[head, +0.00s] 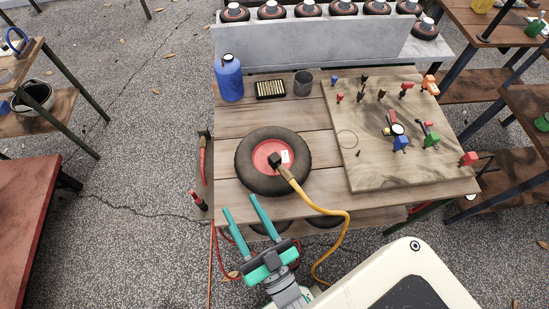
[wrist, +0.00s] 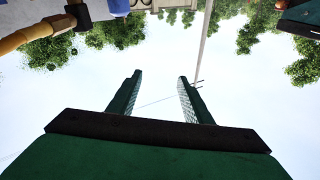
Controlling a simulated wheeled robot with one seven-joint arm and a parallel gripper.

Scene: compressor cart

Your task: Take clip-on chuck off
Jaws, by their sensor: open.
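The clip-on chuck (head: 284,172) is a brass-coloured fitting with a dark head at the end of a yellow hose (head: 326,212). In the head view it sits at the red hub of a black wheel (head: 249,177) lying flat on the wooden table. Whether its clip is engaged cannot be told. My gripper (head: 244,208) has two teal fingers, open and empty, at the table's front edge, in front of the wheel and to the lower left of the chuck. In the wrist view my gripper (wrist: 157,80) points at open sky, with part of the hose (wrist: 30,35) at the upper left.
A peg board (head: 365,174) with coloured fittings and a gauge covers the table's right side. A blue bottle (head: 229,78), a small box (head: 270,89) and a dark cup (head: 303,82) stand behind the wheel. The hose loops over the front edge, right of my gripper.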

